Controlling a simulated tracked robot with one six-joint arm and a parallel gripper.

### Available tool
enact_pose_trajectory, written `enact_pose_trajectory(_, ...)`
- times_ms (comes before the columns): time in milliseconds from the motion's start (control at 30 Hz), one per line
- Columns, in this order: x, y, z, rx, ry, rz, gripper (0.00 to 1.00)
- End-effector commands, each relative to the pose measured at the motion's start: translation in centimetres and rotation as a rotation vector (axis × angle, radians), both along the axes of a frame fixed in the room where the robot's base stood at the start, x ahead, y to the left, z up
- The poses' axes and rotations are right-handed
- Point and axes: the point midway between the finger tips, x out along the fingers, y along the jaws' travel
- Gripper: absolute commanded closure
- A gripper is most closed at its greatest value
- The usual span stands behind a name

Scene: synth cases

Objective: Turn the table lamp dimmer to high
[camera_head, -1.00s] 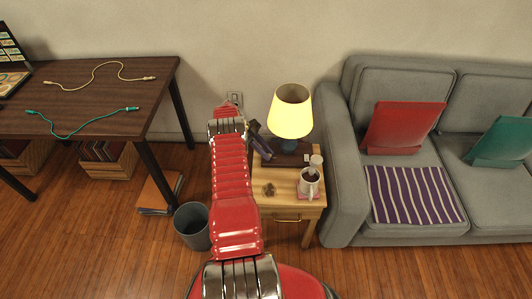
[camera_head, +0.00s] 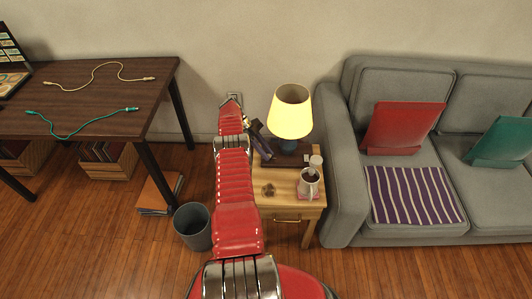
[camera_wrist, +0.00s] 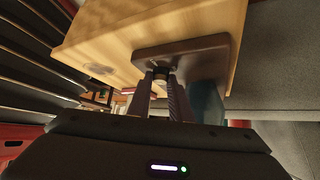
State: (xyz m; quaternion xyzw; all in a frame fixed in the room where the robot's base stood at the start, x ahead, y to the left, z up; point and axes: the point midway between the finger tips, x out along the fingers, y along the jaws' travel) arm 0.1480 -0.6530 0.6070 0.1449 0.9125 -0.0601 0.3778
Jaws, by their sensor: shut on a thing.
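The table lamp (camera_head: 291,112) has a lit yellow shade, a blue-teal body and a dark brown base (camera_head: 291,159). It stands on a small wooden side table. In the wrist view the brown base (camera_wrist: 205,50) and part of the teal body (camera_wrist: 207,103) show. A small dark dimmer knob (camera_wrist: 161,72) sits on the base. My gripper (camera_wrist: 161,82) is shut on the knob, a fingertip on each side. In the head view my gripper (camera_head: 268,153) is at the left edge of the base, and the knob is hidden. The knob's setting cannot be read.
A mug (camera_head: 308,186) on a pinkish coaster (camera_head: 302,197), a small white container (camera_head: 316,162) and small brown items (camera_head: 268,190) share the side table (camera_head: 285,208). The sofa (camera_head: 337,200) stands close on the right. A grey bin (camera_head: 193,228) and a desk (camera_head: 95,100) are left.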

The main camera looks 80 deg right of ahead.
Motion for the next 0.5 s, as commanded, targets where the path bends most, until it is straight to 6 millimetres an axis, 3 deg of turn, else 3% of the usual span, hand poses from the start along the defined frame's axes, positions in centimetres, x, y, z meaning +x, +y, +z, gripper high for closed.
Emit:
enact_pose_trajectory(333,-0.19,-0.11,0.09,-0.002,0.003,-0.001,1.00)
enact_pose_trajectory(367,-0.19,-0.11,0.09,-0.001,0.003,-0.001,0.80)
enact_pose_trajectory(500,-0.12,-0.08,0.06,-0.002,0.002,-0.001,0.70)
